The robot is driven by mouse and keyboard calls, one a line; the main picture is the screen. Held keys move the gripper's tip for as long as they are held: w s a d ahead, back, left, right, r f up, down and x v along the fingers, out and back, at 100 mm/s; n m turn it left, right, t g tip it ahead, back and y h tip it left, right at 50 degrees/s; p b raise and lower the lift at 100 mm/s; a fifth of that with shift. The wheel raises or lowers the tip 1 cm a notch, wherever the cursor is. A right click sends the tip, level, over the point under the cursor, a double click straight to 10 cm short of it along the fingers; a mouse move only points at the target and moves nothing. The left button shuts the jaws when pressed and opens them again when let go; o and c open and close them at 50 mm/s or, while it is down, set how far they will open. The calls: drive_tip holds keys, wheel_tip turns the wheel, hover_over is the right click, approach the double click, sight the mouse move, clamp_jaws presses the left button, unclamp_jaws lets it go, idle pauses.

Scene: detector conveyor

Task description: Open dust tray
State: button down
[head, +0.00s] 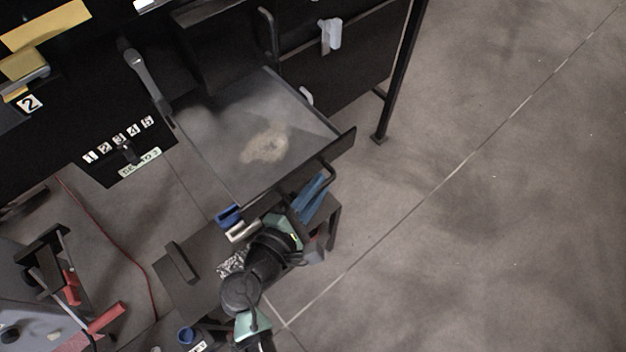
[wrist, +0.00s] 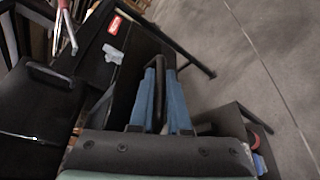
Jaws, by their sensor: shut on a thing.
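The dust tray (head: 215,150) is a wide, flat drawer that stands pulled out of the black machine. A pale brown heap of dust (head: 265,145) lies on its grey floor. A black bar handle (head: 328,170) is on the tray's front edge. My gripper (head: 321,181) has blue fingers and is at this handle. In the wrist view my gripper (wrist: 160,80) has its two fingers on either side of the dark handle (wrist: 158,95) and is shut on it. The exact contact at the fingertips is partly hidden.
A low dark bench (head: 185,285) with small items stands below the tray, beside my arm. A black table leg (head: 400,75) stands to the right of the machine. A red cable (head: 120,245) runs on the floor at left. The floor at right is clear.

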drive_tip(key=shift+s+d, duration=0.3)
drive_tip(key=shift+s, duration=0.1)
drive_tip(key=c, duration=0.9)
unclamp_jaws()
drive_tip(key=shift+a, duration=0.1)
drive_tip(key=b+v, duration=0.1)
drive_tip(key=v, duration=1.1)
drive_tip(key=shift+s+a, duration=0.25)
drive_tip(key=shift+s, duration=0.1)
